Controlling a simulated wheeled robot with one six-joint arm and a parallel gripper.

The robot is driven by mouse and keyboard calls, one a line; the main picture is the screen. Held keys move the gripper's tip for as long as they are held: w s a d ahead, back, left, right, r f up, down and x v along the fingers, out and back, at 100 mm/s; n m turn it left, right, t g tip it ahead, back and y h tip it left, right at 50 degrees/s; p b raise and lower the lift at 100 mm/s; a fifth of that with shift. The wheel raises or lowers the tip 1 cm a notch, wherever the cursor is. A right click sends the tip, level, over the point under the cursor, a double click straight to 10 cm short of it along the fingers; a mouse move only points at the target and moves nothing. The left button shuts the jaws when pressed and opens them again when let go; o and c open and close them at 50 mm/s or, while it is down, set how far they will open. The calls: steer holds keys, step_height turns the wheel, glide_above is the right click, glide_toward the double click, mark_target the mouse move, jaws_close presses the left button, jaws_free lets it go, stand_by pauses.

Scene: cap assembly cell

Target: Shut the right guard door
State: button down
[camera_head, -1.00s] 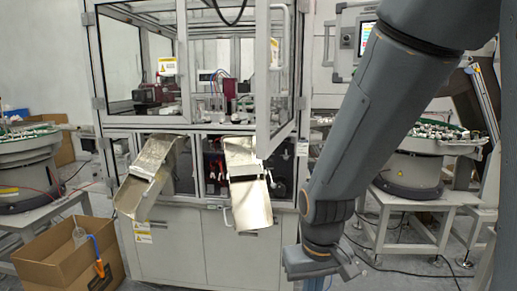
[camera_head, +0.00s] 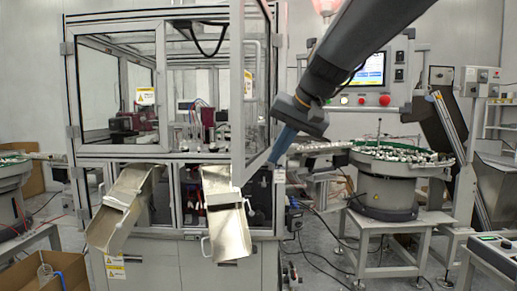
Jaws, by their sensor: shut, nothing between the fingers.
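The right guard door (camera_head: 238,90) stands open on the machine's right side. It is a clear panel in a pale metal frame, swung out toward me, with its lower edge slanting back to the right post. A curved handle (camera_head: 258,62) shows on it. My gripper (camera_head: 274,158) is shut and empty. It points down and left, to the right of the door by its lower rear part. I cannot tell whether the fingers touch the door frame. The left guard door (camera_head: 115,85) looks closed.
Two metal chutes (camera_head: 122,208) (camera_head: 226,222) stick out below the doors. A round feeder (camera_head: 385,180) on a stand is at the right, with a control panel (camera_head: 368,72) behind. A cardboard box (camera_head: 25,272) lies at the lower left.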

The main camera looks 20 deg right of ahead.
mark_target(245, 181)
steer(key=shift+w+a+f+p, duration=1.35)
steer(key=shift+w+a+f, duration=1.1)
steer(key=shift+w, duration=0.2)
